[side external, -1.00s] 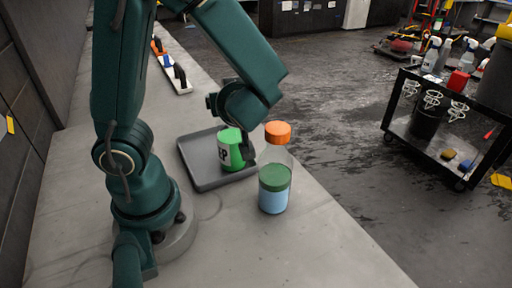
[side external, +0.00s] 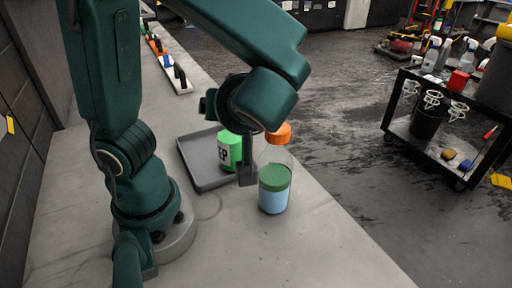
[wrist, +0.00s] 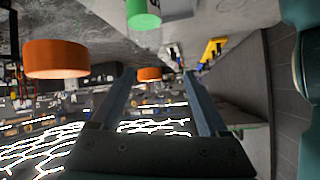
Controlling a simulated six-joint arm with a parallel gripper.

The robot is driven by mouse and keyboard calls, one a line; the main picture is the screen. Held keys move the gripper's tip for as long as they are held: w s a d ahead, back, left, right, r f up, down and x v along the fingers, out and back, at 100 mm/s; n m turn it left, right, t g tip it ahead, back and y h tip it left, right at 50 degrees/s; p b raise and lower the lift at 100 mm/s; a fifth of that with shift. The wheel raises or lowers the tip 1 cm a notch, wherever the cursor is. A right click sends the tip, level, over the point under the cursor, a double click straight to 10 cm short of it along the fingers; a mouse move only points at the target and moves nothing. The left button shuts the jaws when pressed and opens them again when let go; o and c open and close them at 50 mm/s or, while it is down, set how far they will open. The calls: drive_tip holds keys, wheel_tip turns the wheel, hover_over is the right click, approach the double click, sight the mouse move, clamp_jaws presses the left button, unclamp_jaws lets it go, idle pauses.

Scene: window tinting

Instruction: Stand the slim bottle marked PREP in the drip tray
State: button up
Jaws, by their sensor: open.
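A green bottle (side external: 226,160) with a white label stands upright in the grey drip tray (side external: 197,181). The label's visible end reads "P"; the rest is hidden. A clear bottle (side external: 274,190) with an orange cap, green band and blue contents stands on the counter right of the tray. My gripper (side external: 247,178) is open and empty, low between the two bottles, at the tray's near right edge. In the wrist view, an orange cap (wrist: 55,58) is left of my fingers (wrist: 165,75), and a green top (wrist: 143,15) is above them. A smaller orange round thing (wrist: 149,74) shows beyond the fingers.
Several hand tools (side external: 178,75) lie on a white strip at the counter's far end. A black cart (side external: 425,150) with spray bottles stands off the counter to the right. The near counter (side external: 235,250) is clear.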

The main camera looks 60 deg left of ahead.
drive_tip(key=s+d+f+m+h, duration=0.4)
drive_tip(key=m+h, duration=0.5)
drive_tip(key=shift+w+d+r+m+t+h, duration=0.35)
drive_tip(key=shift+w+d+m+t+h, duration=0.15)
drive_tip(key=shift+m+t, duration=0.2)
drive_tip(key=shift+w+d+r+m+t+h, duration=0.35)
drive_tip(key=shift+w+m+t, duration=0.25)
drive_tip(key=shift+m, duration=0.25)
drive_tip(key=shift+w+d+r+m+t+h, duration=0.35)
drive_tip(key=shift+w+m+t+h, duration=0.1)
drive_tip(key=shift+w+m+t, duration=0.25)
drive_tip(key=shift+s, duration=0.15)
drive_tip(key=o, duration=0.4)
drive_tip(key=shift+c, duration=0.2)
